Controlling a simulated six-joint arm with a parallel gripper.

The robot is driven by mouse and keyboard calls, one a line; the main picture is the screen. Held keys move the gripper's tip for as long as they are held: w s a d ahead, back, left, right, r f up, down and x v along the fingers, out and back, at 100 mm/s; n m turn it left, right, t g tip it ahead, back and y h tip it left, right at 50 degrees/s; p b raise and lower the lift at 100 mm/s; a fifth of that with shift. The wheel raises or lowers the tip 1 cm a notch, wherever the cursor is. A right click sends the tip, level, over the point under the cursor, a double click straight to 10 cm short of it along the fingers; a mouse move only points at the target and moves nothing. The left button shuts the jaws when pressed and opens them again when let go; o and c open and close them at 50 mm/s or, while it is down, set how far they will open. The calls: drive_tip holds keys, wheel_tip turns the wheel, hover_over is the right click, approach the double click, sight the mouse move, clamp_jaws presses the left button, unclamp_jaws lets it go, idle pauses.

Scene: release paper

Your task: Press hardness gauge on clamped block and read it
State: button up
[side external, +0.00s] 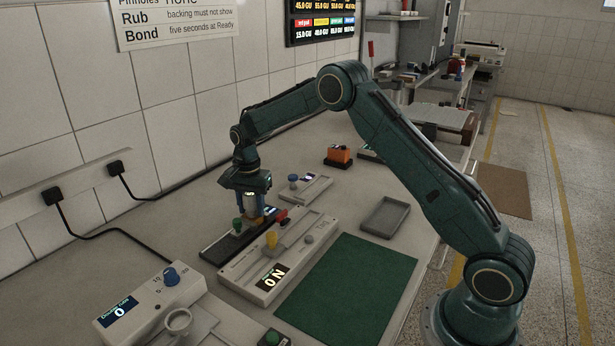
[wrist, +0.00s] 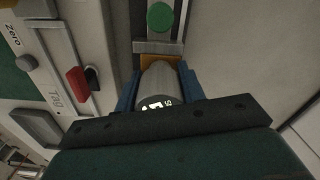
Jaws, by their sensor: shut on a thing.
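The hardness gauge, a grey cylinder (wrist: 160,82) with a small lit display, sits between the blue fingers of my gripper (wrist: 160,90) in the wrist view. My gripper (side external: 252,204) is shut on it, and the gauge is mostly hidden in the side view. The display's full reading is not legible. The tan block (wrist: 176,61) lies just beyond the gauge's end, in a clamp with a green knob (wrist: 160,17). The knob (side external: 238,225) also shows in the side view, on a dark base (side external: 216,252). I cannot tell whether the gauge touches the block.
A long grey tester (side external: 257,287) with yellow knob and "0 N" display lies close in front of the clamp. A rub counter (side external: 145,305) stands front left.

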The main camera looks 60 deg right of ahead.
drive_tip(key=shift+s+f, duration=0.1)
drive_tip(key=shift+s, duration=0.05)
idle(0.8)
drive_tip(key=o, duration=1)
wheel_tip(320, 180, up, 13)
drive_tip(key=shift+r, duration=0.5)
drive_tip(key=shift+r, duration=0.1)
